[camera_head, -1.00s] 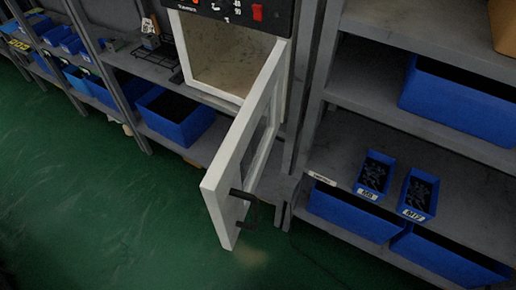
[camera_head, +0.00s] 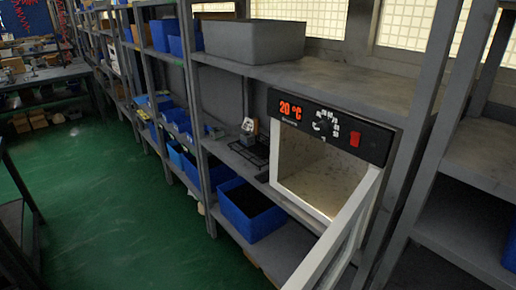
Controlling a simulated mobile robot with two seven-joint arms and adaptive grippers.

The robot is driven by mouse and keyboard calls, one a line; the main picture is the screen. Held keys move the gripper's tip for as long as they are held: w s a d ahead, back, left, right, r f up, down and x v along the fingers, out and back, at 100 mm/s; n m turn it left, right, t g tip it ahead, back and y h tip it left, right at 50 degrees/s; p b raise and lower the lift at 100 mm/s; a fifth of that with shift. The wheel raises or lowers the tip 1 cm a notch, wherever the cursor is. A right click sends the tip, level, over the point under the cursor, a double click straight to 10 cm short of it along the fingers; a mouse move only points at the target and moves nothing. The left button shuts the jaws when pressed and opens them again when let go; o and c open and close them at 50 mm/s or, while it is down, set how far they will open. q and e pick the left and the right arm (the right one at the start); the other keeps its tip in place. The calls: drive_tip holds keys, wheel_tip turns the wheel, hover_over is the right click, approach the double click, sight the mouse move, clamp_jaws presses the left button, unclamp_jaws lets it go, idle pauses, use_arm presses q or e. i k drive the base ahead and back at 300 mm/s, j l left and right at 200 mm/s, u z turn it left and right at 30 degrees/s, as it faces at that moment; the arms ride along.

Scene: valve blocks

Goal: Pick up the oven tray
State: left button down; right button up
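The oven (camera_head: 325,165) stands on a grey shelf right of centre, its display reading 20 °C. Its white-framed door (camera_head: 340,240) is open and swings out toward me. The part of the oven chamber that I can see looks empty. A black wire rack (camera_head: 262,154), which looks like the oven tray, lies on the shelf just left of the oven. A small grey object (camera_head: 248,127) is at the rack's far edge; I cannot tell whether it rests on it. Neither of my grippers is in view.
A blue bin (camera_head: 250,210) sits on the lower shelf below the rack. A grey bin (camera_head: 254,41) stands on the upper shelf. Shelf posts flank the oven bay. The green floor (camera_head: 120,200) at left is open, with a table (camera_head: 40,76) farther back.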

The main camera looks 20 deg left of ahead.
sight(260, 150)
drive_tip(key=j+z, duration=0.65)
drive_tip(key=i+j+z, duration=0.15)
drive_tip(key=j+z, duration=0.2)
drive_tip(key=z, duration=0.15)
drive_tip(key=j+z, duration=0.8)
drive_tip(key=z, duration=0.15)
drive_tip(key=j+z, duration=0.65)
drive_tip(key=j, duration=0.95)
drive_tip(key=j+u, duration=0.1)
drive_tip(key=u, duration=0.35)
drive_tip(key=i+u, duration=0.1)
drive_tip(key=u, duration=0.3)
drive_tip(key=j+u, duration=0.1)
drive_tip(key=u, duration=0.35)
drive_tip(key=i+u, duration=0.15)
drive_tip(key=u, duration=0.25)
